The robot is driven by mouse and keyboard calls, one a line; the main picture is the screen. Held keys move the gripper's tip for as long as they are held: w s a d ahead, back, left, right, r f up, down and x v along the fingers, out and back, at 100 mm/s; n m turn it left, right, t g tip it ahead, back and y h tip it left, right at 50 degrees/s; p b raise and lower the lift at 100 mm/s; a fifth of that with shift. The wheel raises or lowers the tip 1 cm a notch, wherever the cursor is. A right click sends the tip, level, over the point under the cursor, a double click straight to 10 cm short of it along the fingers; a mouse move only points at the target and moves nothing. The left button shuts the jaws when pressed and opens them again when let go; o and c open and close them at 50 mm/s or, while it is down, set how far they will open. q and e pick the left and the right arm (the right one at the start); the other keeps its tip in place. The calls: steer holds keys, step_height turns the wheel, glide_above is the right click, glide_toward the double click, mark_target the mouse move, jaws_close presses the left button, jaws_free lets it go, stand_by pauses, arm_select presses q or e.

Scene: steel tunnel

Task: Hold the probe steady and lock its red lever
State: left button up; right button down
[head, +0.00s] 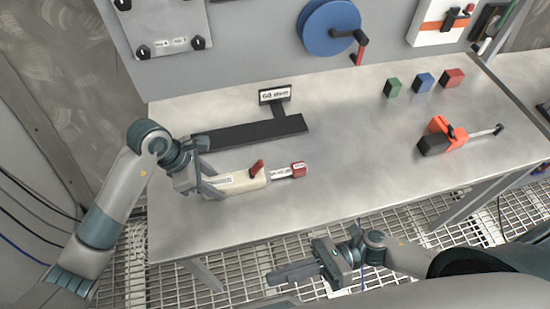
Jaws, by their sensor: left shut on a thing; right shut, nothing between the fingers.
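The probe (236,182) is a cream body lying on the steel table, with a metal shaft and a red tip (299,169) pointing right. Its red lever (257,167) stands up at a tilt near the shaft end of the body. My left gripper (208,188) is shut on the probe's left end. My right gripper (291,273) is shut and empty, in front of the table's front edge, below and to the right of the probe and apart from it.
A black stand with a sign (275,96) lies behind the probe. Green (392,87), blue (424,83) and red (452,78) blocks sit at the back right. An orange and black tool (438,138) lies at the right. A blue reel (328,27) with a crank hangs on the wall. The table's middle is clear.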

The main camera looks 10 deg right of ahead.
steer(key=w+r+n+g, duration=0.1)
steer(key=w+r+n, duration=0.1)
steer(key=w+r, duration=0.4)
steer(key=n+h, duration=0.5)
steer(key=h, duration=0.1)
glide_toward(256, 169)
steer(key=s, duration=0.6)
steer(key=w+d+r+m+t+h, duration=0.1)
steer(key=w+d+h, duration=0.1)
steer(key=w+d, duration=0.3)
steer(key=shift+w+d+r+t+h, duration=0.2)
steer(key=shift+d+t+h, duration=0.15)
steer(key=shift+d, duration=0.65)
steer(key=shift+a+f, duration=0.1)
steer(key=x, duration=1)
steer(key=shift+s+a, duration=0.1)
steer(key=shift+a, duration=0.05)
steer(key=shift+a+r, duration=0.8)
steer(key=shift+a, duration=0.1)
steer(key=shift+a+r, duration=0.4)
steer(key=shift+a, duration=0.1)
